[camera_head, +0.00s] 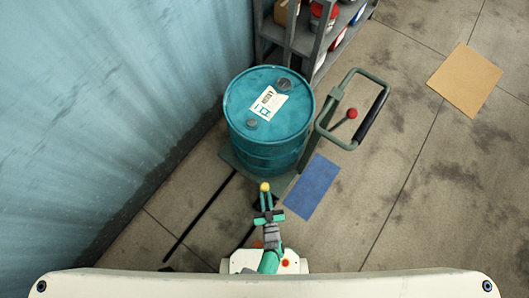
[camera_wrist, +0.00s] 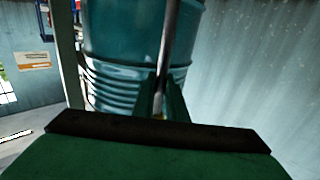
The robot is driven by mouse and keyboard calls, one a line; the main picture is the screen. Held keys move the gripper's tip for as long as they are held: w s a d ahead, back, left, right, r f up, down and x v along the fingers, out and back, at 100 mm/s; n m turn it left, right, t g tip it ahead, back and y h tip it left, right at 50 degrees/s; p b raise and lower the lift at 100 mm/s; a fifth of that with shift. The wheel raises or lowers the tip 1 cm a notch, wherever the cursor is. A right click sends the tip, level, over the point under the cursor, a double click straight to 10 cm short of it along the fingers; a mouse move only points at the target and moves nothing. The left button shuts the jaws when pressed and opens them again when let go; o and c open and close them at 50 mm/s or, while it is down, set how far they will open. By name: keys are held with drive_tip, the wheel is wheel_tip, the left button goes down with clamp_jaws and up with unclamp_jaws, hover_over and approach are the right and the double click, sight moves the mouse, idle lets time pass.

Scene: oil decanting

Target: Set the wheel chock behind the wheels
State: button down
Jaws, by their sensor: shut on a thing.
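My gripper (camera_head: 268,208) is in front of the cart's near edge. It is shut on a slim upright rod with a yellow knob (camera_head: 265,187) on top, which looks like the wheel chock's handle. The rod (camera_wrist: 168,45) runs between the fingers (camera_wrist: 160,100) in the wrist view. A dark shape low beside the gripper may be the chock body, mostly hidden. A teal drum (camera_head: 268,120) stands upright on the green-grey cart (camera_head: 232,160). The cart's wheels are hidden, so the chock's place against them cannot be told.
The cart's handle (camera_head: 370,122) and a red knob (camera_head: 352,113) rise to the right. A blue mat (camera_head: 313,188) lies right of the cart. A shelf (camera_head: 300,40) stands behind, a blue wall (camera_head: 110,90) at left. Floor at right is open around a tan panel (camera_head: 465,79).

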drive_tip(key=shift+s+f, duration=0.1)
drive_tip(key=shift+f, duration=0.65)
drive_tip(key=c, duration=1.8)
unclamp_jaws()
drive_tip(key=shift+o, duration=0.2)
drive_tip(key=s+d, duration=0.2)
drive_tip(key=s, duration=0.9)
drive_tip(key=s+a+r+m+g+h, duration=0.1)
drive_tip(key=s+r, duration=0.1)
drive_tip(key=r, duration=1.8)
drive_tip(key=s+a+r+g+h, duration=0.1)
drive_tip(key=r, duration=2)
drive_tip(key=shift+s+m+g+h, duration=0.3)
drive_tip(key=shift+s+m+h, duration=0.1)
